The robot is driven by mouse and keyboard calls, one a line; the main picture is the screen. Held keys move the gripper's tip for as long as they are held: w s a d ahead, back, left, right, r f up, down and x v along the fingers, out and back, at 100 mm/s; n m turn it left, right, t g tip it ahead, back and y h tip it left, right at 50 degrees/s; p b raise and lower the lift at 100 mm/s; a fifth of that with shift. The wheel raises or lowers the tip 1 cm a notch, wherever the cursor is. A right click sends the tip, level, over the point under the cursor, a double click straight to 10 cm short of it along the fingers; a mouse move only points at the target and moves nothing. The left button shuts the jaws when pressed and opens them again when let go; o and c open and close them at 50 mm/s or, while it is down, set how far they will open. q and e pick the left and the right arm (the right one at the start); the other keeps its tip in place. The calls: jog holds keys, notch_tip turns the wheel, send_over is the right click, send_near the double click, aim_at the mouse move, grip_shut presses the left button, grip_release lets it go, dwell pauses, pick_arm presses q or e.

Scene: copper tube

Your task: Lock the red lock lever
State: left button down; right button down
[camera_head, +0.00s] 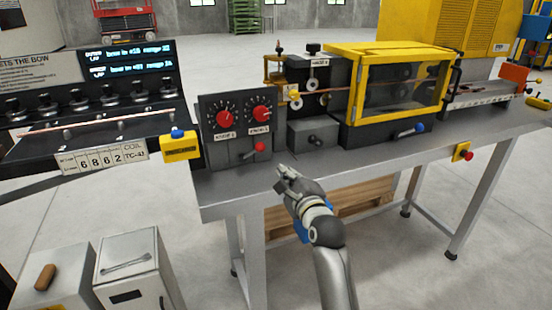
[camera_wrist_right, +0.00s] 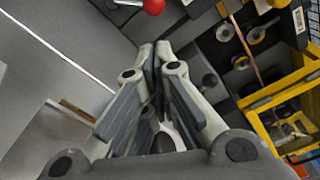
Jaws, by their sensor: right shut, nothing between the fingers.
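The red lock lever (camera_head: 260,147) is a short lever with a red ball knob, low on the front of a dark box with two red dials. In the right wrist view its red knob (camera_wrist_right: 153,5) shows at the top edge, partly cut off. My left gripper is in neither view.
The dial box (camera_head: 236,117) stands on the metal table (camera_head: 360,150). Right of it are a small grey box with a black knob (camera_head: 313,138) and a yellow-framed guard (camera_head: 400,85) with a blue handle (camera_head: 420,127). A yellow button box (camera_head: 180,147) sits at the left.

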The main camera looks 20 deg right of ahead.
aim_at(252, 152)
jog(key=shift+w, duration=0.1)
jog(key=shift+w+d+f+p, duration=0.15)
jog(key=shift+w+p, duration=0.1)
jog(key=shift+w, duration=2.2)
jog(key=shift+w+f+p, duration=0.1)
jog(key=shift+w+p, duration=0.15)
jog(key=shift+w, duration=2.2)
